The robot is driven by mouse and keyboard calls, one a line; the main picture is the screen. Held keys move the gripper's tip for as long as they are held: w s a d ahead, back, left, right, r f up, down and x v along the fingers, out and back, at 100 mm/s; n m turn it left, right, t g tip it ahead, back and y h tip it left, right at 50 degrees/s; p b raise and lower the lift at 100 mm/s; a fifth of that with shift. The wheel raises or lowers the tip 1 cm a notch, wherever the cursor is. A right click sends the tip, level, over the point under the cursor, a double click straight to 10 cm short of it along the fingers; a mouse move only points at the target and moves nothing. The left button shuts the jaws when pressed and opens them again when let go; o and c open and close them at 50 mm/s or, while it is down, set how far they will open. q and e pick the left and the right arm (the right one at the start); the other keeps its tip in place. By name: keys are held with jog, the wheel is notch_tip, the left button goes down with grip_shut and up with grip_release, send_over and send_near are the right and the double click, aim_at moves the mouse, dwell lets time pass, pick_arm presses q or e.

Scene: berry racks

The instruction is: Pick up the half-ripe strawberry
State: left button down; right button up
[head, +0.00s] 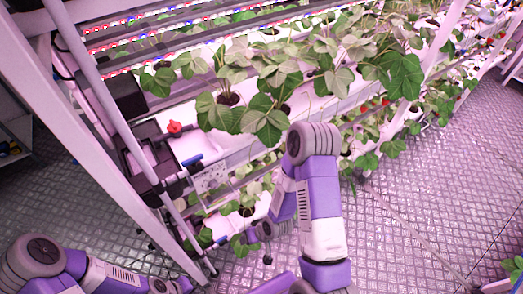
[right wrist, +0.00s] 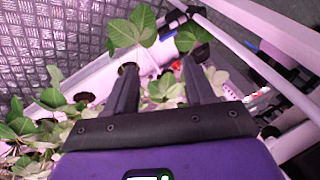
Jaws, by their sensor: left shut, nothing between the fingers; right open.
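I cannot make out a half-ripe strawberry for certain. Small red berries (head: 385,102) hang under the leaves at the rack's right part in the head view, too small to judge ripeness. In the right wrist view a small red spot (right wrist: 178,65) shows beside the right-hand finger; I cannot tell if it is fruit or a fitting. My right gripper (right wrist: 158,68) is open and empty, its two dark fingers apart over the planting gutter. In the head view it is partly hidden behind my right arm, by the lower plants. My left gripper (head: 180,286) is shut and empty at the bottom left, away from the plants.
The rack's white gutters (head: 200,148) hold leafy strawberry plants (head: 268,118). A slanted rack post (head: 105,165) stands at the left, beside a red valve (head: 174,127) and dark boxes. In the right wrist view, leaves (right wrist: 133,28) hang close to the fingers.

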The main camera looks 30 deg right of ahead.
jog(key=w+d+r+n+t+p, duration=0.2)
jog(key=w+d+r+t, duration=0.3)
jog(key=w+d+r, duration=0.35)
jog(key=n+t+p, duration=0.2)
jog(key=n+t, duration=0.1)
jog(key=t, duration=0.1)
send_near(268, 157)
jog(key=x, duration=1)
jog(key=shift+w, duration=0.1)
pick_arm(q)
jog(key=r, duration=0.2)
jog(key=s+r, duration=0.1)
jog(key=r, duration=0.1)
jog(key=shift+r, duration=0.25)
pick_arm(e)
jog(key=c, duration=0.7)
